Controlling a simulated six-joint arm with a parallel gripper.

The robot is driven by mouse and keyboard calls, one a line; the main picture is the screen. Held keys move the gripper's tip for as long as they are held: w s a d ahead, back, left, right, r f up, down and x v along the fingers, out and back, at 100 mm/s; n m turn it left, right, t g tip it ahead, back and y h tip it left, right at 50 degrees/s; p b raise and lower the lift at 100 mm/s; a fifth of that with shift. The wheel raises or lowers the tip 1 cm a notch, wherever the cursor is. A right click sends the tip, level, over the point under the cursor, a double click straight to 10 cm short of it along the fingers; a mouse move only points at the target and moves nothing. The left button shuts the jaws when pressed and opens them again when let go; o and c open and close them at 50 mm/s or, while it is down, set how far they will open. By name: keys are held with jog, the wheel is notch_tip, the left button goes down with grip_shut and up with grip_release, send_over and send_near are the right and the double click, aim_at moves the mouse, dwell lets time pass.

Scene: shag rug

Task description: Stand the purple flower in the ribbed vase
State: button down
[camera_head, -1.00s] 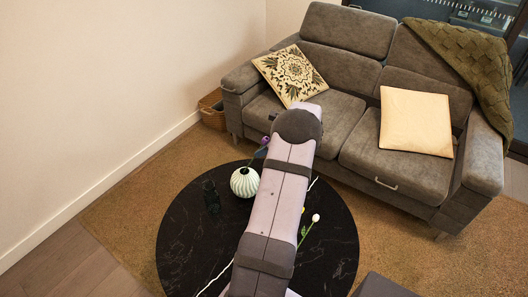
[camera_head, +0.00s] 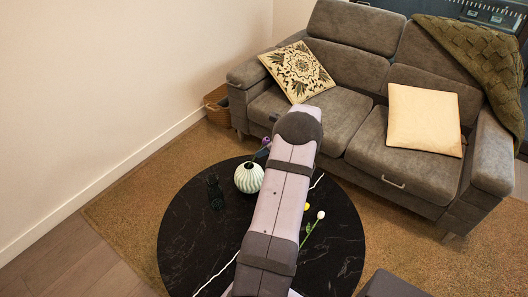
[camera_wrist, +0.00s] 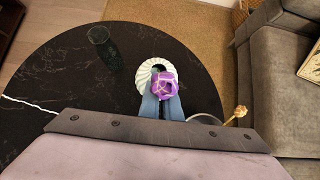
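The purple flower (camera_head: 266,142) shows just above and right of the vase mouth in the head view. In the wrist view its bloom (camera_wrist: 165,86) overlaps the vase. The white ribbed vase (camera_head: 249,179) stands upright on the round black table; the wrist view shows it behind the bloom (camera_wrist: 146,73). My gripper (camera_wrist: 162,106) has its blue-grey fingers close together at the flower, shut on it. The flower's lower stem is hidden, so I cannot tell whether it is inside the vase mouth.
A dark glass (camera_head: 214,191) stands left of the vase on the black table (camera_head: 185,245). A white flower (camera_head: 320,215) and a yellow flower (camera_head: 306,206) lie right of my arm. A grey sofa (camera_head: 345,110) stands behind. The table's left part is clear.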

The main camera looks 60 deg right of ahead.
jog(key=c, duration=1.9)
grip_release()
jog(key=v, duration=0.7)
jog(key=shift+s+r+b, duration=0.1)
jog(key=shift+b, duration=0.25)
